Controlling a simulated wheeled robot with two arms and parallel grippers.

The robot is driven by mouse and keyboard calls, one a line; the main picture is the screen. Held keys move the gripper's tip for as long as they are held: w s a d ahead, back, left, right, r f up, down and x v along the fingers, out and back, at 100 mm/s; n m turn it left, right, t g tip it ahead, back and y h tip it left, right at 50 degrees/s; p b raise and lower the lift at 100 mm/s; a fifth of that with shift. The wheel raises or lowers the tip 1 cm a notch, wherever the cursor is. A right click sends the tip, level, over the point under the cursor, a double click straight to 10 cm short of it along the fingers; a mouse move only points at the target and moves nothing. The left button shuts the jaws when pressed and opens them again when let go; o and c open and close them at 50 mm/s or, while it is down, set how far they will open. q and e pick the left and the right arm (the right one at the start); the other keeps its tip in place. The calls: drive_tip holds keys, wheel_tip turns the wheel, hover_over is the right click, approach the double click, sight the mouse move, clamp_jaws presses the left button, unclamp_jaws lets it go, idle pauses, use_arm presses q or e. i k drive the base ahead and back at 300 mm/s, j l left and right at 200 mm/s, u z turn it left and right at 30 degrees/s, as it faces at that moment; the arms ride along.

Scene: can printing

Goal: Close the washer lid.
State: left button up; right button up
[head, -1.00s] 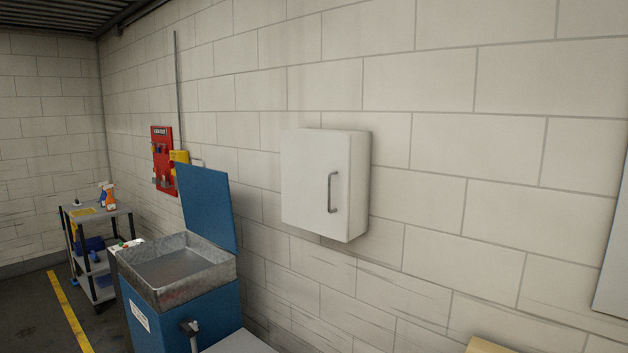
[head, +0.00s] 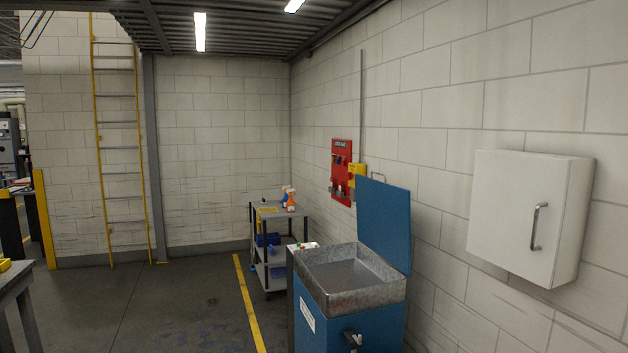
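The blue parts washer (head: 375,331) stands against the right wall, right of the middle of the head view. Its metal basin (head: 352,297) is uncovered and looks empty. The blue washer lid (head: 384,222) stands upright, raised at the basin's wall side. A tap or spout (head: 352,340) sticks out at the washer's front. Neither of my grippers is in view.
A grey cart (head: 280,235) with spray bottles stands behind the washer. A white cabinet (head: 510,215) hangs on the right wall. A table (head: 15,285) cuts in at the left edge. The floor (head: 150,310) left of the yellow line is clear.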

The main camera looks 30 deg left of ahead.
sight(383, 220)
drive_tip(key=u, duration=0.55)
drive_tip(key=i+j+z, duration=0.15)
drive_tip(key=z, duration=0.5)
drive_tip(key=i+j+z, duration=0.25)
drive_tip(key=j, duration=0.35)
drive_tip(key=i+j+z, duration=0.1)
drive_tip(key=i+j, duration=0.15)
drive_tip(key=i+j+z, duration=0.1)
drive_tip(key=j, duration=0.3)
drive_tip(key=i+j+z, duration=0.15)
drive_tip(key=j, duration=0.2)
